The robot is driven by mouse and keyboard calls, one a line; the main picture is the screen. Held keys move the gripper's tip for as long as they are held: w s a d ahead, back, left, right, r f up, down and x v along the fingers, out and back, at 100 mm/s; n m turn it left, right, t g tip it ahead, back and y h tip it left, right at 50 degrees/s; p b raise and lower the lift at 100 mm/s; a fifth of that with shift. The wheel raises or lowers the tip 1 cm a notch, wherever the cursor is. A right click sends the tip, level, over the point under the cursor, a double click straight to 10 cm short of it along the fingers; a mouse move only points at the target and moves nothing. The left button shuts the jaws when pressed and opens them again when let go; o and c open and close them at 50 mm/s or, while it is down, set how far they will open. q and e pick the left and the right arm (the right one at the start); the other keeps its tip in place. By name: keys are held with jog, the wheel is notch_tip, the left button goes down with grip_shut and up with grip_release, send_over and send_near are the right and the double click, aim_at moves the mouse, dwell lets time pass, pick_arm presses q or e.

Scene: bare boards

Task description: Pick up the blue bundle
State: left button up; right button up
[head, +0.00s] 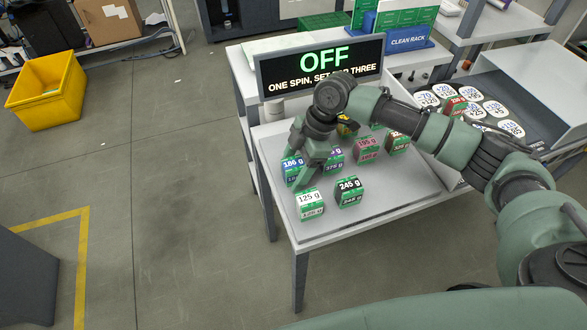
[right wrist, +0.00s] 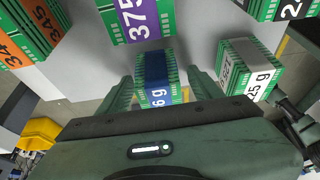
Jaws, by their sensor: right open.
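The blue bundle (head: 292,168) is a small green block stack with a blue label reading 186 g, at the left edge of the white table. It also shows in the right wrist view (right wrist: 155,70), lying between the two fingers. My right gripper (head: 303,165) is open and reaches down over it, hiding part of it. In the right wrist view my right gripper's fingers (right wrist: 161,88) stand on either side of the bundle; I cannot tell if they touch it. My left gripper is not in view.
A white bundle (head: 310,203) and a black bundle (head: 348,191) stand in front; a purple bundle (head: 333,160) is close by on the right. A sign reading OFF (head: 320,72) rises behind. The table's front strip is clear.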

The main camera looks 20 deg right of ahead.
grip_shut()
jog(key=shift+w+r, duration=0.1)
jog(key=shift+r, duration=0.05)
